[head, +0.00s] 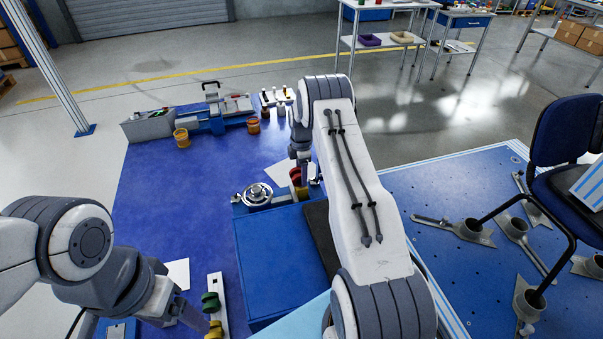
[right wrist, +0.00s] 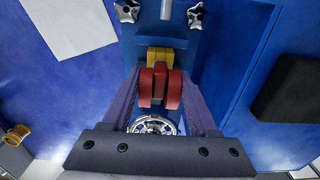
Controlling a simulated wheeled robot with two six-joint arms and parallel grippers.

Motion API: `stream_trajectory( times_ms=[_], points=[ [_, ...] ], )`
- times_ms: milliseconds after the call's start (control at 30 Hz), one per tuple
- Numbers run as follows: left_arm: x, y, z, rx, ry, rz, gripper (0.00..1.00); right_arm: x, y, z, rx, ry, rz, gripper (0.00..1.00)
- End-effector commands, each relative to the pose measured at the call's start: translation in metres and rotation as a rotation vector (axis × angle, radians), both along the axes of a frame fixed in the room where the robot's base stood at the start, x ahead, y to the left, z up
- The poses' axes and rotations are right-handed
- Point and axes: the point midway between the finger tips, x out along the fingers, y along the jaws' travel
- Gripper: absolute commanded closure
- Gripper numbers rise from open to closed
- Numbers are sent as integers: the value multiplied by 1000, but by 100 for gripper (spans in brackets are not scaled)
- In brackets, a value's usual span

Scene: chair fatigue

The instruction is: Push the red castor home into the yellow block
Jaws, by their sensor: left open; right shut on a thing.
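The red castor (right wrist: 160,86) has two wheels and sits between the fingers of my right gripper (right wrist: 161,92) in the right wrist view. The gripper is shut on it. The yellow block (right wrist: 159,54) shows just beyond the castor, close against it or touching; the joint between them is hidden. In the head view the red castor (head: 295,175) shows beside my right gripper (head: 303,168), partly hidden by the arm. My left gripper (head: 190,314) is open at the bottom left, apart from the castor and block; its fingertips are hard to make out.
A silver round handwheel (head: 257,194) stands beside the block on a blue fixture. A white rail (head: 214,283) with a green castor (head: 210,301) and a yellow one lies near my left gripper. A black pad (right wrist: 286,104) lies to the right. Paper lies on the blue bench.

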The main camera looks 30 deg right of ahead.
Motion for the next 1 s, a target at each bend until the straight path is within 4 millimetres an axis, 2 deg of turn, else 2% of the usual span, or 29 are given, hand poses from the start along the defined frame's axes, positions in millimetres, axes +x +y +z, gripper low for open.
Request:
stream_trajectory(
  times_ms=[233,267,333,733,867,1000],
  points=[
    [0,0,-5,0,0,0,24,0,0,-7,0,-1,0,89],
    [0,0,-4,0,0,0,24,0,0,-6,0,-1,0,33],
    [0,0,-4,0,0,0,24,0,0,-6,0,-1,0,6],
    [0,0,-4,0,0,0,24,0,0,0,-1,-2,0,5],
    [0,0,-6,0,0,0,24,1,0,19,-1,-4,0,5],
    [0,0,-7,0,0,0,24,1,0,48,-2,-5,0,5]
  ],
)
